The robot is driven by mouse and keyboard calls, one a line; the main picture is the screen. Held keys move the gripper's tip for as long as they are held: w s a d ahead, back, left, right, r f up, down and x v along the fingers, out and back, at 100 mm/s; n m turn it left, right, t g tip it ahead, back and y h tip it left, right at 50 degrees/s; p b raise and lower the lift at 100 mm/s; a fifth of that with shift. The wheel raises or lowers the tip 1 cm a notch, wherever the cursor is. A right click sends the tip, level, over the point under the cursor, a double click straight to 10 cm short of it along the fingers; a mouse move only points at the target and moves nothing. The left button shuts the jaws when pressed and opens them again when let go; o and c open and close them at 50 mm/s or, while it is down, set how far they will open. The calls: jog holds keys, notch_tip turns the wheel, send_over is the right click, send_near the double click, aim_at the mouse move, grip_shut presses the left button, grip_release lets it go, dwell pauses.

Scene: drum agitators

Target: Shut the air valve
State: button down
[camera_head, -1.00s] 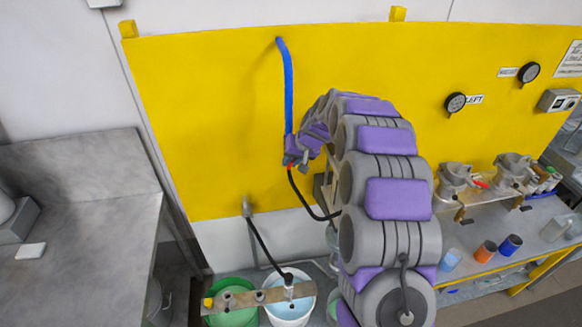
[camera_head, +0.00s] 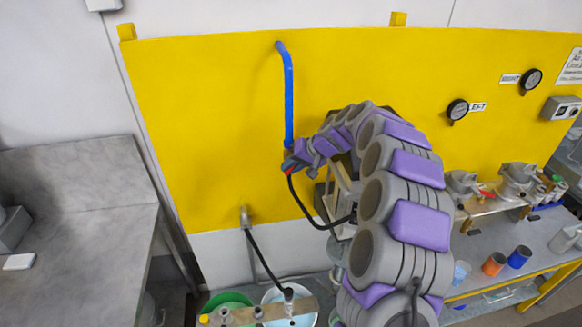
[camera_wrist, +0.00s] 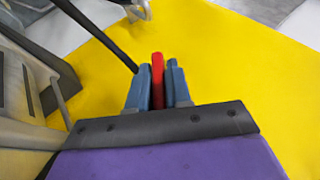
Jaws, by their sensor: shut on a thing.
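The air valve's red handle (camera_wrist: 157,82) stands between the two blue-grey fingers of my gripper (camera_wrist: 157,88) in the wrist view. The fingers are shut on it. In the head view, my gripper (camera_head: 290,164) is at the lower end of the blue air pipe (camera_head: 288,95), on the yellow panel. A bit of red shows at the fingertips there. A black hose (camera_head: 302,207) hangs from just below this spot. The valve body is mostly hidden by the gripper, so I cannot tell the handle's exact angle.
The yellow panel (camera_head: 210,110) is close behind my gripper. A metal fitting (camera_head: 245,216) with another black hose sits lower left. Green (camera_head: 225,302) and white (camera_head: 272,297) buckets stand below. A grey bench (camera_head: 80,235) is at the left, and a shelf with cups (camera_head: 495,263) is at the right.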

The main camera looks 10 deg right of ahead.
jog(key=c, duration=1.1)
grip_release()
jog(key=shift+d, duration=0.1)
jog(key=shift+c, duration=0.2)
jog(key=b+v, duration=0.1)
jog(key=v, duration=1.6)
jog(key=shift+d+r, duration=0.1)
